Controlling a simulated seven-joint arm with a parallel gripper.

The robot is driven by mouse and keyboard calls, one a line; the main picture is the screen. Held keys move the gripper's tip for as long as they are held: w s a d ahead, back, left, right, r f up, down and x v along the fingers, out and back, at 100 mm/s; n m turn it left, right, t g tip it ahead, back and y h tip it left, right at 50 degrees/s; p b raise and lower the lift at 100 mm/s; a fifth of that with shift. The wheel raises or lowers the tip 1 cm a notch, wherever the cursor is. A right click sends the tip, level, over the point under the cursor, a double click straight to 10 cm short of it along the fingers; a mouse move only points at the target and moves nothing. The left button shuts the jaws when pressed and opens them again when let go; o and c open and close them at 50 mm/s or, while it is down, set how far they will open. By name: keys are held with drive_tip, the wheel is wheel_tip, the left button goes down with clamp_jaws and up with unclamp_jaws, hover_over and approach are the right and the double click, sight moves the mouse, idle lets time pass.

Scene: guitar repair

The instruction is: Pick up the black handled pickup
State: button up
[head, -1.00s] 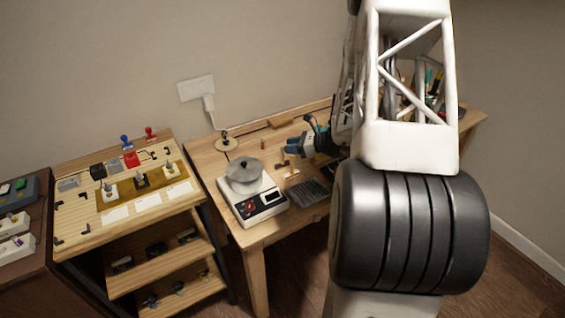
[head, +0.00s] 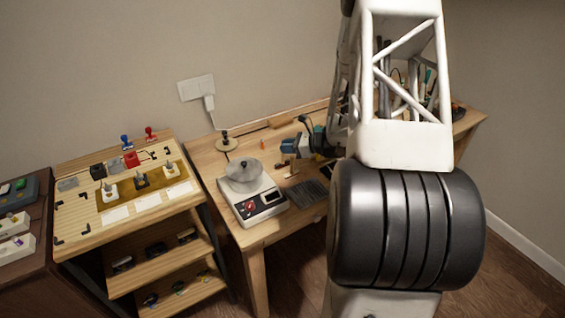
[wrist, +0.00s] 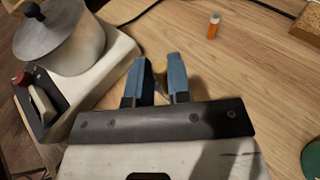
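My gripper (wrist: 159,72) has two blue fingers, and it also shows over the wooden workbench in the head view (head: 292,148). The fingers stand apart around a small tan piece (wrist: 159,68). I cannot tell whether they press on it, and its lower part is hidden. A small pale object (head: 292,174) sits on the bench under the gripper. A dark pickup with an upright handle (head: 141,179) stands between two white ones (head: 110,191) on the board at left. I cannot tell the handle colours clearly, nor whether the piece at my fingers is a pickup.
A dark keyboard-like item (head: 306,192) lies nearby. A wall plug and cord (head: 209,103) are behind the workbench (head: 214,158).

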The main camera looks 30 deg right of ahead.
drive_tip(key=shift+r, duration=0.15)
clamp_jaws()
wheel_tip(320, 180, up, 10)
idle(0.7)
idle(1.2)
